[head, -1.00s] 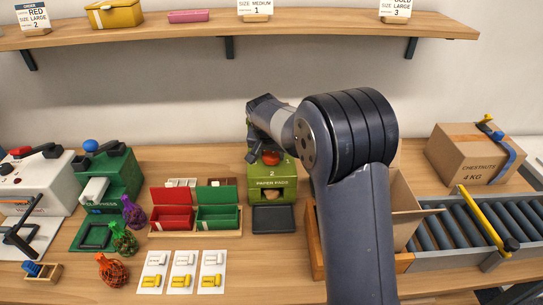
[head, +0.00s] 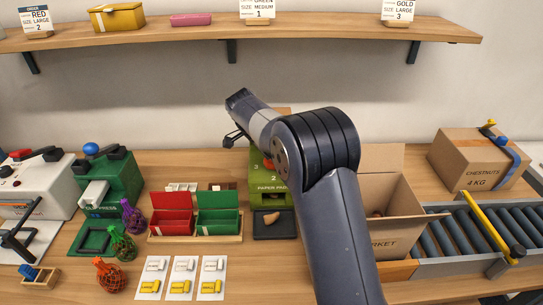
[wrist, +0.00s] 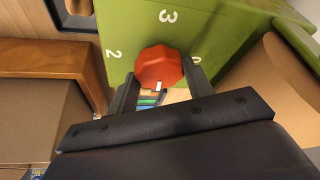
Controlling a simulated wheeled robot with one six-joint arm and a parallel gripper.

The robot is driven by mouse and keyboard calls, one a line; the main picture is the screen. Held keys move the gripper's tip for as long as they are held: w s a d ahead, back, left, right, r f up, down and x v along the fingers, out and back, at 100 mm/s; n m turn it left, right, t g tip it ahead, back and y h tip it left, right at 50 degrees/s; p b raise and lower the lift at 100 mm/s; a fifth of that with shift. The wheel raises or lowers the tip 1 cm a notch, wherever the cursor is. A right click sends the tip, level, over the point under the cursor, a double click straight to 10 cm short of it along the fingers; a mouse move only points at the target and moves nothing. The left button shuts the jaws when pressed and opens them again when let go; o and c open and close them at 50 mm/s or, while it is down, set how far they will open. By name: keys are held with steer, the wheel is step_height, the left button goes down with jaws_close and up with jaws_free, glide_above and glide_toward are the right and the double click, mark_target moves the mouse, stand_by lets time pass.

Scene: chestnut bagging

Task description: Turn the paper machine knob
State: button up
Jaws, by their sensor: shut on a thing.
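The paper machine is a green box marked "PAPER PADS" (head: 272,188), standing at the middle back of the table. Its red knob (wrist: 158,68) sits between my gripper's two dark fingers (wrist: 158,85) in the wrist view, and the fingers are shut on it. A "3" and a "2" show on the green face around the knob, with another mark partly hidden at the right finger. A small white mark shows on the knob's near edge. In the head view my wrist hides part of the knob. A tan pad (head: 271,218) lies on the dark tray (head: 288,226) before the machine.
An open carton (head: 395,215) stands right of the machine, close to my arm. A red and green divided box (head: 195,238) stands to the left. A roller conveyor (head: 465,235) and a closed chestnut carton (head: 472,160) are farther right.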

steer(key=shift+m+g, duration=0.3)
steer(key=shift+m, duration=0.2)
steer(key=o, duration=1)
steer(key=shift+c, duration=0.2)
steer(key=v, duration=1)
steer(key=shift+a+r, duration=0.25)
steer(key=shift+r, duration=0.1)
steer(key=shift+s+f, duration=0.1)
steer(key=x, duration=1)
steer(key=shift+d+f, duration=0.25)
steer(key=shift+f, duration=0.05)
